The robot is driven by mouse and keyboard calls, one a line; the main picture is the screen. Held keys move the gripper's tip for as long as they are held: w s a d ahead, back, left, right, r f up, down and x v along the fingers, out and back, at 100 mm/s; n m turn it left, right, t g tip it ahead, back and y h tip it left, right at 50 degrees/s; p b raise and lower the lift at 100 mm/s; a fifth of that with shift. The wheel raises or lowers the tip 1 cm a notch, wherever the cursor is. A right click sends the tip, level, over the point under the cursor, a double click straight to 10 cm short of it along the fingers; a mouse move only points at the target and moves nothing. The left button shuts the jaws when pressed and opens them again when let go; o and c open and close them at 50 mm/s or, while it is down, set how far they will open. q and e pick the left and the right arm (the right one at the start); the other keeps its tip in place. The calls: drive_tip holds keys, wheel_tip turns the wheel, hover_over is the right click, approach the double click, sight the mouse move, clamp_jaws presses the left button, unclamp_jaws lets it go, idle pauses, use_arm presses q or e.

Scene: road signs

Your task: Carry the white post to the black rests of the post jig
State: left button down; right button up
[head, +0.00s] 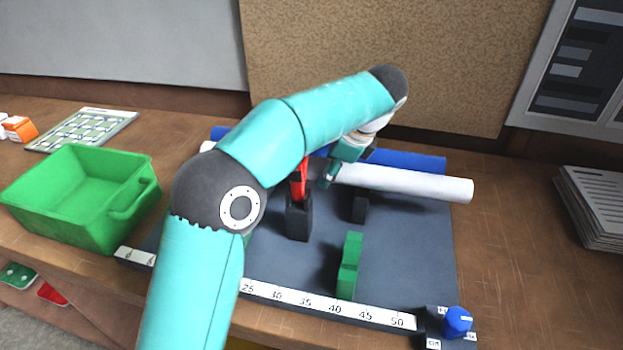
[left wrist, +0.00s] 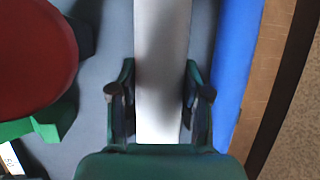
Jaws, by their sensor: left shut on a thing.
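The white post (head: 420,183) lies crosswise over the back of the dark jig board (head: 405,255), its right end free. My left gripper (head: 343,165) is shut on the post; in the left wrist view, the gripper fingers (left wrist: 158,98) stand on both sides of the post (left wrist: 160,55). Two black rests show in front of it, one at the middle (head: 360,206) and one further left (head: 299,220). The post appears raised behind them, but its exact height is hard to tell. My right gripper is not in view.
A blue bar (head: 415,160) runs behind the post. A green block (head: 349,266) and red upright part (head: 298,180) stand on the board. A ruler strip (head: 320,304) and blue knob (head: 457,321) line the front. A green bin (head: 70,205) is left; papers (head: 592,208) right.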

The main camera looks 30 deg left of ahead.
sight(312, 175)
use_arm(q)
drive_tip(key=shift+s+a+f, duration=0.25)
drive_tip(key=shift+a+f, duration=0.35)
drive_tip(key=shift+a, duration=0.25)
drive_tip(key=shift+s+a+f, duration=0.25)
drive_tip(key=shift+a+f, duration=0.35)
drive_tip(key=shift+a, duration=0.25)
drive_tip(key=c, duration=0.5)
unclamp_jaws()
drive_tip(key=shift+d, duration=0.1)
drive_tip(key=p+v, duration=0.1)
drive_tip(key=v, duration=1.1)
drive_tip(key=shift+p, duration=0.3)
